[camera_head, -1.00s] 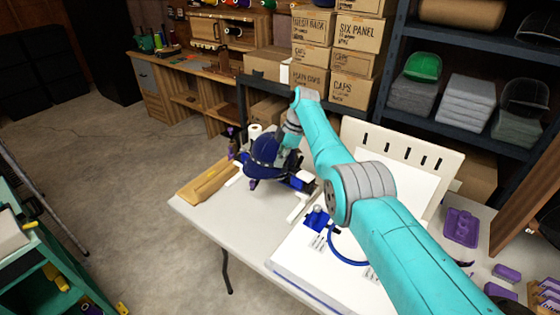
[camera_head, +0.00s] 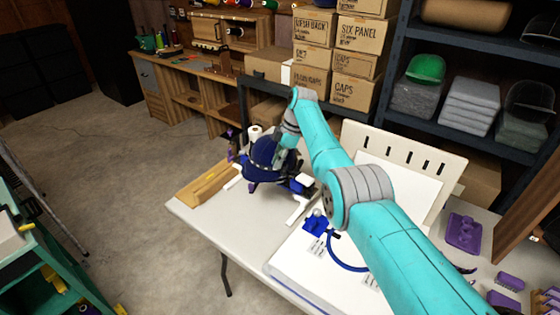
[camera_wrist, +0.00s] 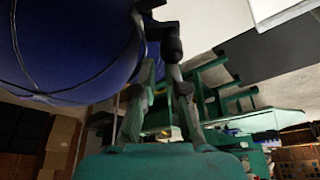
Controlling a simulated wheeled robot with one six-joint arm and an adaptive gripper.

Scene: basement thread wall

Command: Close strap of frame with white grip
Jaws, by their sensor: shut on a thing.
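A dark blue cap (camera_head: 264,153) sits on a blue frame (camera_head: 302,181) with white parts, on a stand at the far left of the table. My gripper is at the right side of the cap in the head view, largely hidden by my arm. In the wrist view my gripper (camera_wrist: 163,66) has its fingers close together on a small dark piece (camera_wrist: 168,40) beside the cap (camera_wrist: 75,40). I cannot tell whether this piece is the strap's end. The strap's line around the cap is not clear.
A blue ring-shaped frame (camera_head: 345,252) with a blue block and white knob lies on the white board (camera_head: 300,265). A wooden block (camera_head: 205,183) lies at the table's left edge. Purple trays (camera_head: 463,232) are at the right. Stacked boxes (camera_head: 357,60) and shelves stand behind.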

